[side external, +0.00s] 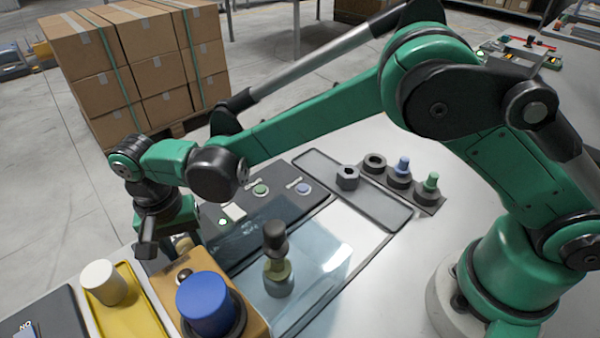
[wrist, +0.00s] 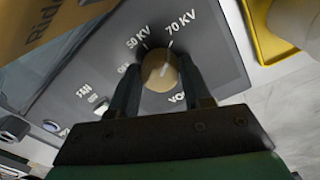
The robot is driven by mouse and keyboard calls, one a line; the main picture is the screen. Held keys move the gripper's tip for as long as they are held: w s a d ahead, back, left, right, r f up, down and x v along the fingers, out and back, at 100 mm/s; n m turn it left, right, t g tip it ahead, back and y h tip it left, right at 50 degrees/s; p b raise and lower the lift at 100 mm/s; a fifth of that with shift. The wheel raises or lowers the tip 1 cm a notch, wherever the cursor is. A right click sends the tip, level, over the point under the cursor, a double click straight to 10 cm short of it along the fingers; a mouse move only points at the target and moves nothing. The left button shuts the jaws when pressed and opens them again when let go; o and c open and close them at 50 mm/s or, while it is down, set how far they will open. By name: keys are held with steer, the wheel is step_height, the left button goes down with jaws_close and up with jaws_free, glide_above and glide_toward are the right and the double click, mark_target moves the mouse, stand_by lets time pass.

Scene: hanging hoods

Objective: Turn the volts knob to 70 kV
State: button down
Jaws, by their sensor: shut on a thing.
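The volts knob (wrist: 159,72) is round and tan, on a dark grey panel (wrist: 214,45) in the wrist view. My gripper (wrist: 162,64) is shut on it, one black finger on each side. The labels OFF, 50 KV and 70 KV stand around its far side. A short white line at the knob's upper right edge points toward the 70 KV label (wrist: 180,21); whether it is on the knob or panel I cannot tell. The VOLTS label is partly covered by the right finger. In the side view my gripper (side external: 163,240) points down, and the knob is largely hidden.
A fan switch (wrist: 101,108) lies left of the knob. In the side view, a blue cylinder (side external: 206,303) and a white cylinder (side external: 103,282) on a yellow tray (side external: 125,318) stand close in front of my gripper. A dark-capped piece (side external: 276,243) stands to the right.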

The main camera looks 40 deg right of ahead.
mark_target(184, 247)
stand_by(0.4)
steer(key=shift+c, duration=1.9)
jaws_free()
steer(key=shift+a+r, duration=0.15)
steer(key=shift+r, duration=2.7)
steer(key=d+r+n+t+y, duration=0.1)
steer(key=d+r+t, duration=0.1)
steer(key=d+r, duration=0.55)
steer(key=s+d+n+t, duration=0.2)
steer(key=s+d, duration=0.2)
steer(key=d, duration=0.4)
steer(key=s+d+f+n+t, duration=0.1)
steer(key=s+d+n+t, duration=0.1)
steer(key=s+d, duration=0.3)
steer(key=d+t, duration=0.1)
steer(key=d, duration=0.3)
steer(key=shift+d, duration=0.2)
